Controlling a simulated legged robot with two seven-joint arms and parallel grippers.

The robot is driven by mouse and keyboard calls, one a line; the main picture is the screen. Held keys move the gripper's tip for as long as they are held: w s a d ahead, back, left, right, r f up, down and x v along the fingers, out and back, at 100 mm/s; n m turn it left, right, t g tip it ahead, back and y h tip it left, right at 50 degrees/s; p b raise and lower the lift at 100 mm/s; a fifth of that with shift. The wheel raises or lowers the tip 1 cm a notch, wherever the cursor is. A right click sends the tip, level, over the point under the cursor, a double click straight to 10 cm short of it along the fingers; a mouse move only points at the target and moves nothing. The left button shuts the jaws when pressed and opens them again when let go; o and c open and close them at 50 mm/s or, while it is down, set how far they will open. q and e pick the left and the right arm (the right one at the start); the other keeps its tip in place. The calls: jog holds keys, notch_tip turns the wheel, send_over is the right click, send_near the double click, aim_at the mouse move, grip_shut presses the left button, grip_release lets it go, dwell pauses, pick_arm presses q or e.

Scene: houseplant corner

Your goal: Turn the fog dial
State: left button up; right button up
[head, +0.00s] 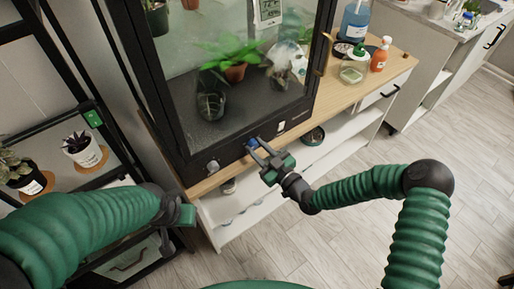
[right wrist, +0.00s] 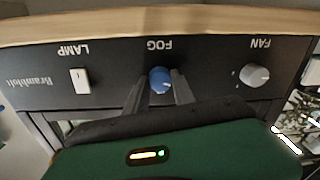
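The blue fog dial (right wrist: 160,80) sits on the black front panel of the glass plant cabinet, beside an upside-down FOG label in the right wrist view. In the head view, the dial (head: 252,143) is small and lies just beyond my right gripper (head: 257,151). The right gripper's fingers are apart, with the tips at the dial (right wrist: 172,80). I cannot tell whether they touch it. My left gripper (head: 186,214) is at lower left, away from the panel, and its fingers are not clear.
A white LAMP switch (right wrist: 80,81) and a grey FAN dial (right wrist: 255,75) flank the fog dial. The cabinet stands on a wooden-topped bench (head: 345,96) with bottles at its right end. A black shelf with potted plants is at left. The floor at right is clear.

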grip_shut()
jog(key=shift+f+m, duration=0.1)
jog(key=shift+m, duration=0.2)
jog(key=m, duration=0.2)
jog(key=shift+m, duration=0.3)
jog(key=m, duration=0.3)
jog(key=shift+m+b, duration=0.35)
jog(key=shift+m, duration=0.05)
jog(key=m, duration=0.7)
jog(key=shift+d+f, duration=0.1)
jog(key=shift+o, duration=2.3)
grip_release()
jog(key=shift+o, duration=1.3)
jog(key=shift+d, duration=0.1)
